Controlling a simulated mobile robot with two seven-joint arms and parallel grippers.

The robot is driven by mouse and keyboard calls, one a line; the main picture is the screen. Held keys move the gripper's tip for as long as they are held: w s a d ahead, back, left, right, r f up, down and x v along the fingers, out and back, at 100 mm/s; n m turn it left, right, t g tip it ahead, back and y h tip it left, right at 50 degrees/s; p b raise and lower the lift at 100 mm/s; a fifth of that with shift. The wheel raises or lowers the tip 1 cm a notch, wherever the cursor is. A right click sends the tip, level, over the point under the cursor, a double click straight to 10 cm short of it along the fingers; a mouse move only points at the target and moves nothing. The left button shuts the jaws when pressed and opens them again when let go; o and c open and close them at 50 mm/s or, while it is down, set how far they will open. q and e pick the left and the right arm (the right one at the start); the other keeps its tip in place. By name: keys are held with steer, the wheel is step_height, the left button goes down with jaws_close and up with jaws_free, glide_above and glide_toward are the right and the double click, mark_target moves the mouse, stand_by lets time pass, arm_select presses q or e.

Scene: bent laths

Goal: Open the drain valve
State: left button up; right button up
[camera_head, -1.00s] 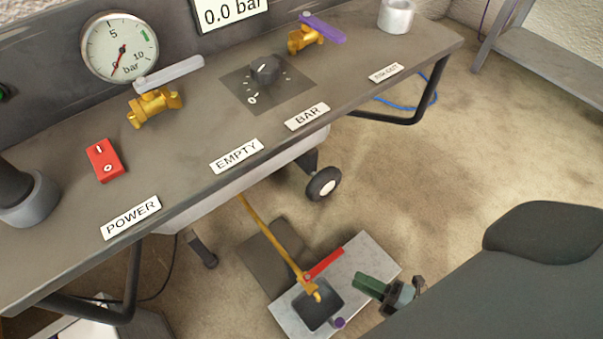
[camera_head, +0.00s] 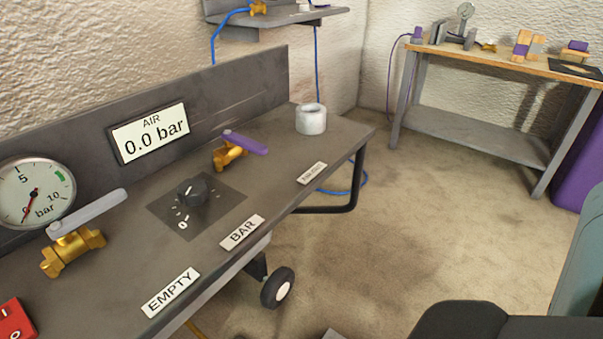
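The floor valve with the red lever, seen a second ago at the drain tray, is outside the present view. Only a small grey edge, which may be that tray (camera_head: 333,334), shows at the bottom. A short bit of the yellow hose (camera_head: 195,330) shows below the bench. On the bench, a brass valve with a grey lever (camera_head: 75,250) stands behind the EMPTY label (camera_head: 171,291). A brass valve with a purple lever (camera_head: 231,153) stands farther back. Neither gripper is in view; dark and grey-green parts of mine fill the lower right.
The bench (camera_head: 120,270) carries a gauge (camera_head: 35,193), a black knob (camera_head: 192,191), a red switch (camera_head: 15,322) and a white ring (camera_head: 311,120). The display (camera_head: 150,134) reads 0.0 bar. A wooden-topped table (camera_head: 500,65) stands at the back right. The floor between is clear.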

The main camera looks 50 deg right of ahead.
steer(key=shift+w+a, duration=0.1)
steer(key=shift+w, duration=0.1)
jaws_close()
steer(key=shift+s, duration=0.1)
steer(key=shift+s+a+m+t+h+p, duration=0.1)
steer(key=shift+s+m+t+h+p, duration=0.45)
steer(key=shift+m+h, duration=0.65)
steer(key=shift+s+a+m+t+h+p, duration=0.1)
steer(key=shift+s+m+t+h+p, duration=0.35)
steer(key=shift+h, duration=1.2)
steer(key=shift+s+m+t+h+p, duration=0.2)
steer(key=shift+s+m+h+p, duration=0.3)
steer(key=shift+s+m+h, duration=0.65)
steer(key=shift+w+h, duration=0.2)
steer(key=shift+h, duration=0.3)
